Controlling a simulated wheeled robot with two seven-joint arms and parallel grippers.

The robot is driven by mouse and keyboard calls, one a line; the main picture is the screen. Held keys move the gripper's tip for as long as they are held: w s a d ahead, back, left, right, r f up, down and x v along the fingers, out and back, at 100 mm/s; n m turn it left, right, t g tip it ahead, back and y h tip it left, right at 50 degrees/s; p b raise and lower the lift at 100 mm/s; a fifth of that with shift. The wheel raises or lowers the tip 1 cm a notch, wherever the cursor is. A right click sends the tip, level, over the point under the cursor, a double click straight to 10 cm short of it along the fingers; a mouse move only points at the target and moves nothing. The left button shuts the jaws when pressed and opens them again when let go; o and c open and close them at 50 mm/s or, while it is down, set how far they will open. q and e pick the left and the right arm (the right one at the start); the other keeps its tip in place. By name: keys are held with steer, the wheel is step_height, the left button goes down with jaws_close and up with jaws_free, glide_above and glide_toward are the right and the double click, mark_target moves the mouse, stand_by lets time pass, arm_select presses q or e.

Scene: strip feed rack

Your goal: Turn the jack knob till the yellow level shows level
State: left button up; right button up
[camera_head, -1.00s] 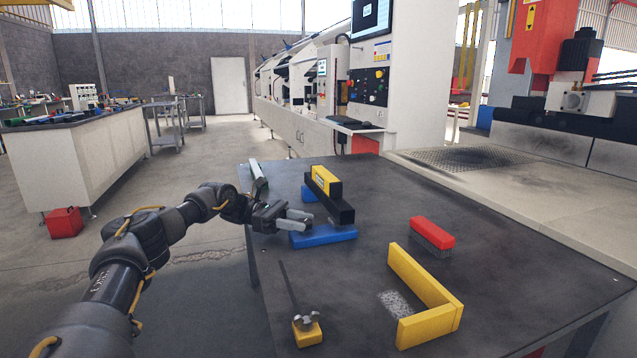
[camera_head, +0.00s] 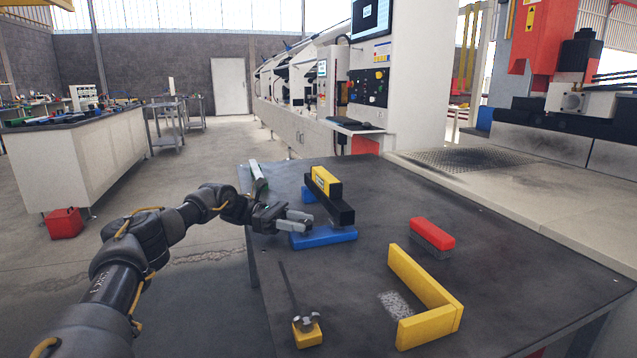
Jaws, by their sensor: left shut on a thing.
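The yellow level (camera_head: 325,180) sits on top of a black bar (camera_head: 342,212), which runs from the back left toward the front right. The bar rests over blue supports, and a long blue base (camera_head: 325,237) shows under its near end. My left gripper (camera_head: 308,222) is at the near end of the bar, just above the blue base. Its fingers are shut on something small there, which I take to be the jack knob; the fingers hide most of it. The level's reading is too small to make out. My right gripper does not show.
A yellow block with a metal clamp and rod (camera_head: 307,332) stands at the front left.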

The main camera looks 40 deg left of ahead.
arm_select(q)
steer(key=o, duration=0.9)
steer(key=shift+v, duration=3.05)
